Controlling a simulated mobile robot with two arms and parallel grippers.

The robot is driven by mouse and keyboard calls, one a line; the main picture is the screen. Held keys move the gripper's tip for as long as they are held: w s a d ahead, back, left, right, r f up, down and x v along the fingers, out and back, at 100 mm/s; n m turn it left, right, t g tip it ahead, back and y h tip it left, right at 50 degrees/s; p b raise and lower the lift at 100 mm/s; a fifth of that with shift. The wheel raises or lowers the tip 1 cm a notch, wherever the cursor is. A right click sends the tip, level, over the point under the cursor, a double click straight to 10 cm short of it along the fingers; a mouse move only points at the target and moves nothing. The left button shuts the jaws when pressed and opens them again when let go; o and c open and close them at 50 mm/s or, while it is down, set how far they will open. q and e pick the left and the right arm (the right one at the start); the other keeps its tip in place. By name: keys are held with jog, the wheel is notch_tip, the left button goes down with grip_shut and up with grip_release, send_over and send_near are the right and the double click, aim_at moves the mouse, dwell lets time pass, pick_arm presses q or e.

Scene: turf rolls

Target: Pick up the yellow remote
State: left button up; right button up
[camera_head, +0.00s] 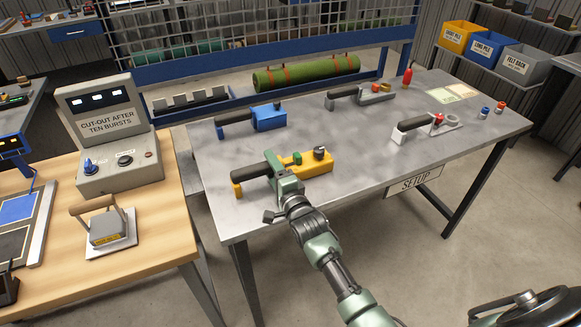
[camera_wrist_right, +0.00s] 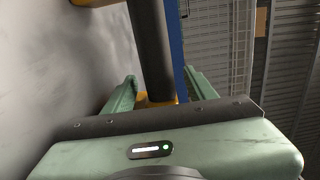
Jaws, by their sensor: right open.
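The yellow remote (camera_head: 318,168) lies on the grey metal table, with a black bar handle, a green button and a dark knob on top. My right gripper (camera_head: 272,166) is at its handle, over the left-middle part of the remote. In the right wrist view the black handle (camera_wrist_right: 150,45) runs between the two green fingers of my open right gripper (camera_wrist_right: 160,92). Gaps show beside the handle, so the fingers do not seem closed on it. The gripper hides part of the remote. My left gripper is not in view.
On the grey table (camera_head: 235,185), a blue handled device (camera_head: 268,117) sits behind the remote, with grey (camera_head: 375,98) and white (camera_head: 408,134) ones to the right. A green roll (camera_head: 308,75) lies at the back. A wooden bench with a control box (camera_head: 120,170) stands left.

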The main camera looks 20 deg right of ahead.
grip_shut()
dwell(1.4)
